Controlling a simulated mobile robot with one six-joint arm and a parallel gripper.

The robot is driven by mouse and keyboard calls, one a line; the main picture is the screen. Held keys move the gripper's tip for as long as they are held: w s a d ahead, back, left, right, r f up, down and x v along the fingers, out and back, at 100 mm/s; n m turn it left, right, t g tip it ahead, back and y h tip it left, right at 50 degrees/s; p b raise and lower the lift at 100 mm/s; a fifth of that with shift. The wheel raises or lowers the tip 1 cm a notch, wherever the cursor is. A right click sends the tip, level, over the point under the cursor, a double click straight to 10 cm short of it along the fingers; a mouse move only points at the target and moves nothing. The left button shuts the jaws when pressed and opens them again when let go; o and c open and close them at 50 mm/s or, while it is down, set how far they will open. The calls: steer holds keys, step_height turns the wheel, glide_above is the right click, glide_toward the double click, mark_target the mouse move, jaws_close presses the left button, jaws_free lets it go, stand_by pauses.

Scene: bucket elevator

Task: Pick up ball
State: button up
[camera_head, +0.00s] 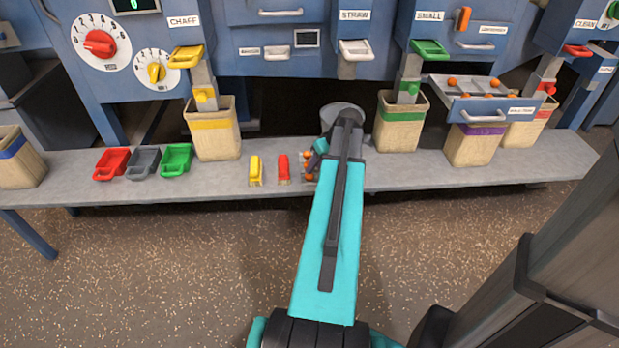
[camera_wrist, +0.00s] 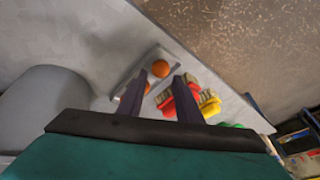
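Several orange balls (camera_head: 308,177) lie on the grey bench beside the end of my arm, partly hidden by it. In the wrist view one orange ball (camera_wrist: 160,68) shows whole in a shallow grey tray (camera_wrist: 172,52), beyond my fingertips. A second ball (camera_wrist: 147,88) is partly hidden by the left finger. My gripper (camera_wrist: 156,87) is open, its two dark fingers apart and pointing at the tray. I see no ball held, and cannot tell whether a finger touches one. The gripper is largely hidden by my arm in the head view.
Red (camera_head: 283,168) and yellow (camera_head: 256,170) scoops lie left of the balls. Red, grey and green bins (camera_head: 176,160) sit farther left. Cloth buckets (camera_head: 212,128) stand under the machine's chutes. A drawer (camera_head: 490,108) at right holds more orange balls. The bench front is open.

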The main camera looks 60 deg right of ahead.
mark_target(311, 175)
steer(key=shift+b+x, duration=0.7)
steer(key=shift+x, duration=1.15)
steer(key=shift+w+a+f, duration=0.2)
steer(key=shift+a+f, duration=0.15)
steer(key=shift+f, duration=0.35)
steer(key=shift+w+f, duration=0.1)
steer(key=shift+f, duration=0.1)
steer(key=shift+d, duration=0.2)
steer(key=c, duration=0.7)
